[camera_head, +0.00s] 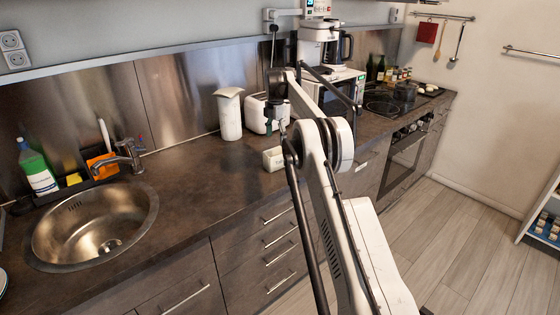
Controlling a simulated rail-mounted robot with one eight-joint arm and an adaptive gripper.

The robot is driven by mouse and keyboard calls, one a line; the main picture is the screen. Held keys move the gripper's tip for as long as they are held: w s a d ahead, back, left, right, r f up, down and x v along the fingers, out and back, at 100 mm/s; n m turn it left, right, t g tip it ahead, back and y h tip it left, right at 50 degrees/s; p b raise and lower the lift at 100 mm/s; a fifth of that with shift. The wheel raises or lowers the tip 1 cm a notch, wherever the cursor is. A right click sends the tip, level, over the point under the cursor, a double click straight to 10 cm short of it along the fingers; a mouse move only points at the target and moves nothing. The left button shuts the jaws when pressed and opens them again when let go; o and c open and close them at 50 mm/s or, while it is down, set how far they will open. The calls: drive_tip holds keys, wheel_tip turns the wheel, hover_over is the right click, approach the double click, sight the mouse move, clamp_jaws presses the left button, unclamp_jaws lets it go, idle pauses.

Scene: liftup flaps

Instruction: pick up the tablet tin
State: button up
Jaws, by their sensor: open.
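My gripper (277,124) hangs over the counter near its front edge, pointing down. It is small in this view and partly lost against my own arm, but its jaws are open. A small pale box-like container (272,159) stands on the counter just below it, apart from the gripper, with my arm covering its right side. I cannot tell whether this is the tablet tin. No other thing is clearly recognisable as the tin.
A white toaster (258,114) and white canister (229,114) stand behind the gripper. A microwave (349,92) with a coffee maker (320,42) on top is to the right. The dark counter (195,175) is clear between the sink (95,225) and pale container.

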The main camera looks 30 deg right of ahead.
sight(279, 157)
wheel_tip(279, 157, down, 5)
drive_tip(key=shift+d+r, duration=0.1)
drive_tip(key=shift+r, duration=0.05)
drive_tip(key=f, duration=0.3)
drive_tip(key=d+f, duration=0.1)
drive_tip(key=shift+s+f, duration=0.15)
drive_tip(key=shift+s, duration=0.1)
drive_tip(key=shift+f, duration=0.55)
drive_tip(key=shift+c, duration=0.5)
drive_tip(key=c, duration=1.4)
